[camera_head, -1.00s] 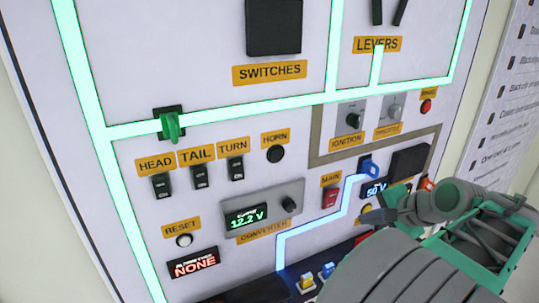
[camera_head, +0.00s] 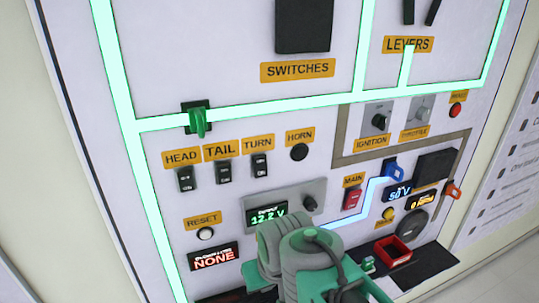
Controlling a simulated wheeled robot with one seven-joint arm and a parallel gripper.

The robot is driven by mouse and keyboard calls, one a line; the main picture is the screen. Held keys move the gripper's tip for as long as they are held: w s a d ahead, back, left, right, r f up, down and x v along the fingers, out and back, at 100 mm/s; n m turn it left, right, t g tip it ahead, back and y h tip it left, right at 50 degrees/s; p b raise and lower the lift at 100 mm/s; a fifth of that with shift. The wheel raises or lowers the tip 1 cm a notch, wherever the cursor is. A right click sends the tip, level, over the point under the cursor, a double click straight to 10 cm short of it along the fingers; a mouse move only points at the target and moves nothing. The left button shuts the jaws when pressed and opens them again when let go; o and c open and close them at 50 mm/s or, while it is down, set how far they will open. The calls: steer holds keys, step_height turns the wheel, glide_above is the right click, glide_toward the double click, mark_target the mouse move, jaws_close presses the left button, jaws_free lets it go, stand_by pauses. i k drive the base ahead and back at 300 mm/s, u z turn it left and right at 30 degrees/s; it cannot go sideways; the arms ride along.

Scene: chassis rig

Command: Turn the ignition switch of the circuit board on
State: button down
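The ignition switch (camera_head: 379,121) is a dark knob on a grey square plate, in the upper right part of the upright white circuit board (camera_head: 230,60). A yellow IGNITION label (camera_head: 371,143) sits just below it. The knob is small, and I cannot tell its exact setting. Part of my arm, grey and teal, shows at the bottom middle, in front of the board and well below and left of the switch. I cannot make out my gripper's fingers. Nothing covers the switch.
A throttle knob (camera_head: 421,108) and a red button (camera_head: 456,110) are right of the ignition switch. The red MAIN switch (camera_head: 353,199) is below it. A red tray (camera_head: 392,251) is at the board's foot. The space before the switch is clear.

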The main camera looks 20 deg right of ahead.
mark_target(379, 120)
steer(key=z, duration=1.15)
steer(key=k, duration=0.15)
steer(key=z, duration=0.05)
